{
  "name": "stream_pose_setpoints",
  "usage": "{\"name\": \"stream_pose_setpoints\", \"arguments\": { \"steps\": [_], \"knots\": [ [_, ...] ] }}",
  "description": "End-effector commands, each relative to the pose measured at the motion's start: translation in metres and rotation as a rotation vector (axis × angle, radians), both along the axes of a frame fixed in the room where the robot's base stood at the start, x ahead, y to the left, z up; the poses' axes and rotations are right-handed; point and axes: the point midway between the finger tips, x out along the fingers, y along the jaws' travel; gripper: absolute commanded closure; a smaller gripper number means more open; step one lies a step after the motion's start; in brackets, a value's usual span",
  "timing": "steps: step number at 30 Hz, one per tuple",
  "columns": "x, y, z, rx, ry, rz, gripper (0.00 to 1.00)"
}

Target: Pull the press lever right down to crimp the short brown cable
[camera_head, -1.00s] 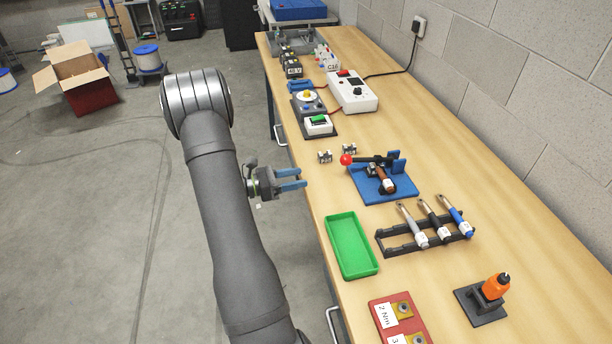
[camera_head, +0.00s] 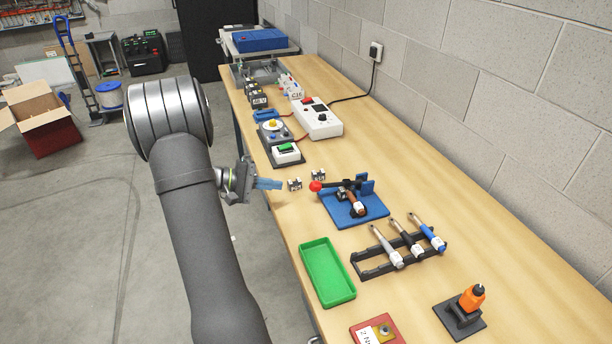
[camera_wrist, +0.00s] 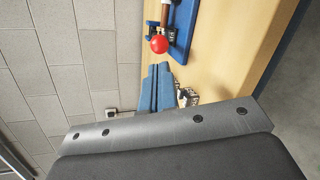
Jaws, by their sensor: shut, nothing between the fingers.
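The blue press (camera_head: 352,207) stands on the bench, with its black lever (camera_head: 341,184) lying roughly level and ending in a red ball knob (camera_head: 316,186) on the left. In the wrist view the fingers (camera_wrist: 158,85) are together, pointing toward the red knob (camera_wrist: 159,44). Part of the press (camera_wrist: 183,30) shows beyond it.
An orange tool (camera_head: 470,298) stands at the lower right. The bench right of the press is clear.

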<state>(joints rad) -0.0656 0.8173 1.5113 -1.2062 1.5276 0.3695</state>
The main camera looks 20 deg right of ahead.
Motion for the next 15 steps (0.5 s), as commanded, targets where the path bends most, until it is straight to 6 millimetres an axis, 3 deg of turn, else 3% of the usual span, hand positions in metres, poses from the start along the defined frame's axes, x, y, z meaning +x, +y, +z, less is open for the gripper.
{"name": "stream_pose_setpoints", "arguments": {
  "steps": [6,15],
  "knots": [
    [0.006,-0.011,0.036,0.037,-0.559,-0.236,1.00],
    [0.013,-0.021,0.085,0.058,-1.265,-0.613,1.00]
  ]
}}
